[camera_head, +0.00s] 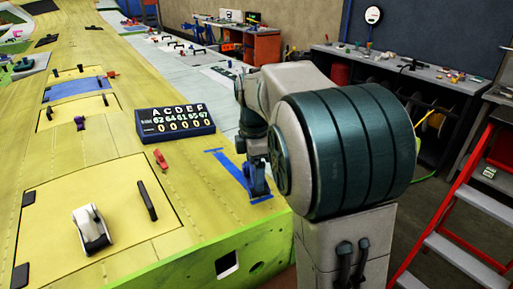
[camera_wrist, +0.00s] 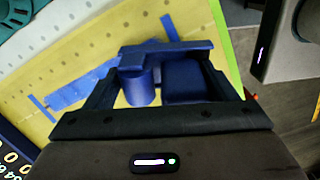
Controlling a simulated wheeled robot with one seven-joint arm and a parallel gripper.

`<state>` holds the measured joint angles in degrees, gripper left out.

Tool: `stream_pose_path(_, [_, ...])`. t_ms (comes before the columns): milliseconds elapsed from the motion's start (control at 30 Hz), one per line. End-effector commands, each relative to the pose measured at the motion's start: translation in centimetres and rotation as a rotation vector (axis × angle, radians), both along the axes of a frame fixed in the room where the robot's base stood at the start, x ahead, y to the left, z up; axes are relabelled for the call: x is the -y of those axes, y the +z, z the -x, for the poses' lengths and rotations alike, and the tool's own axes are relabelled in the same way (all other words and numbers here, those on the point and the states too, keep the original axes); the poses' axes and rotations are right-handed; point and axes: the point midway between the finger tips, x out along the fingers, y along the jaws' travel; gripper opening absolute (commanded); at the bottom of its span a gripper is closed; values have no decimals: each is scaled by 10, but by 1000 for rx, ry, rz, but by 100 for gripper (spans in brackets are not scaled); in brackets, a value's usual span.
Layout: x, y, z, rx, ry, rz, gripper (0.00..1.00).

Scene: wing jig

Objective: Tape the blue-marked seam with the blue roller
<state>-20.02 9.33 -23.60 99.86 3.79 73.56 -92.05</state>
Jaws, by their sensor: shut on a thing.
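My gripper (camera_wrist: 163,82) is shut on the blue roller (camera_wrist: 188,80), which has a dark blue body and a cylinder (camera_wrist: 138,85) at its left. In the head view the blue roller (camera_head: 257,181) is low over the yellow wing skin, by the near end of the blue-marked seam (camera_head: 229,169). The seam shows there as a blue line with a short crossbar at each end. In the wrist view a blue strip (camera_wrist: 80,90) runs along it up to the roller, which hides part of it. I cannot tell whether the roller touches the skin.
A dark counter display (camera_head: 175,122) stands left of the seam. A red clamp-like object (camera_head: 160,158) and a white tool (camera_head: 91,230) lie on the wing (camera_head: 120,190). The wing's green edge (camera_head: 210,258) is close by. A red ladder (camera_head: 465,205) stands at right.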

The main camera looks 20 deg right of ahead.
Motion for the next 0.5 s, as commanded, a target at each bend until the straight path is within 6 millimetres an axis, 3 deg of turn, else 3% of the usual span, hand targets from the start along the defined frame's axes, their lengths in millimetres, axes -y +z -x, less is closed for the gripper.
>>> stream_pose_path(33, [0,10,0,2,1,0,57])
stream_pose_path(500, [-2,50,0,2,2,-1,57])
